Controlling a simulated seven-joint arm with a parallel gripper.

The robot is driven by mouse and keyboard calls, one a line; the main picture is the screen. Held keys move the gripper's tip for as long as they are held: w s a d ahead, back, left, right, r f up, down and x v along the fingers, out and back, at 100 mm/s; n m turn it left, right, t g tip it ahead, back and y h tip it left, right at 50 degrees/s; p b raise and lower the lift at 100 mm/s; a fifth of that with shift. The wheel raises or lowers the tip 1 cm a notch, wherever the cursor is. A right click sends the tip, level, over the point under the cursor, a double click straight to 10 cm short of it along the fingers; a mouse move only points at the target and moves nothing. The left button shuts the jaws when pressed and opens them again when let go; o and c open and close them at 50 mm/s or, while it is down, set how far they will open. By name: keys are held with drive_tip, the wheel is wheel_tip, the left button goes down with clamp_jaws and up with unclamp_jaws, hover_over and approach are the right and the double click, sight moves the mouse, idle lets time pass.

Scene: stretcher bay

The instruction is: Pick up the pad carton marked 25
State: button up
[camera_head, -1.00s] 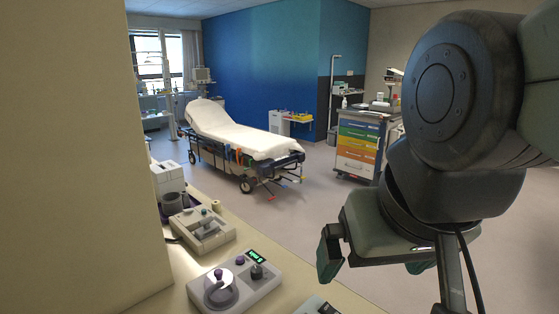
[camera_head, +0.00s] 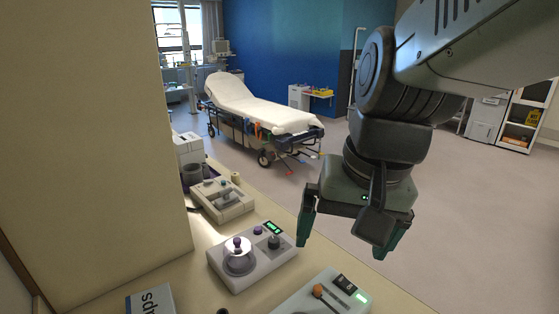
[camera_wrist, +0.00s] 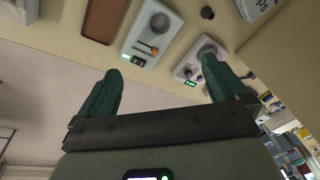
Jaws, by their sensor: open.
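A white and blue-grey carton (camera_head: 150,301) with large upside-down lettering is partly in view at the bottom left of the head view, cut off by the edge. A pale carton (camera_wrist: 256,8) with dark lettering also shows at the top right of the wrist view. I cannot read a 25 on either, nor tell whether they are the same one. My gripper (camera_head: 346,246) is open and empty, pointing down, to the right of the carton and above the counter's right side. Its two green fingers also show apart in the wrist view (camera_wrist: 162,68).
A grey device with a clear dome (camera_head: 252,256) and a device with an orange knob (camera_head: 323,296) stand on the counter between carton and gripper. A beige device (camera_head: 220,200) stands farther back. A wall (camera_head: 110,140) rises on the left. A brown tray (camera_wrist: 103,20) shows in the wrist view.

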drive_tip(key=w+a+f+m+g+y, duration=0.35)
drive_tip(key=a+f+g, duration=0.35)
drive_tip(key=a+f, duration=0.6)
drive_tip(key=s+a+f+m+g+y, duration=0.1)
drive_tip(key=a+f, duration=0.1)
drive_tip(key=f, duration=0.5)
drive_tip(key=s+a+f+m+g+y, duration=0.1)
drive_tip(key=a+f+g, duration=0.1)
drive_tip(key=f, duration=0.6)
drive_tip(key=s+a+f+m+g+y, duration=0.1)
drive_tip(key=a+f, duration=0.3)
drive_tip(key=f, duration=0.4)
drive_tip(key=shift+s+m+g+y, duration=0.25)
drive_tip(key=shift+s+m+g, duration=0.25)
drive_tip(key=shift+g, duration=0.2)
drive_tip(key=x, duration=0.5)
drive_tip(key=shift+f, duration=0.25)
drive_tip(key=shift+c, duration=0.3)
drive_tip(key=c, duration=0.7)
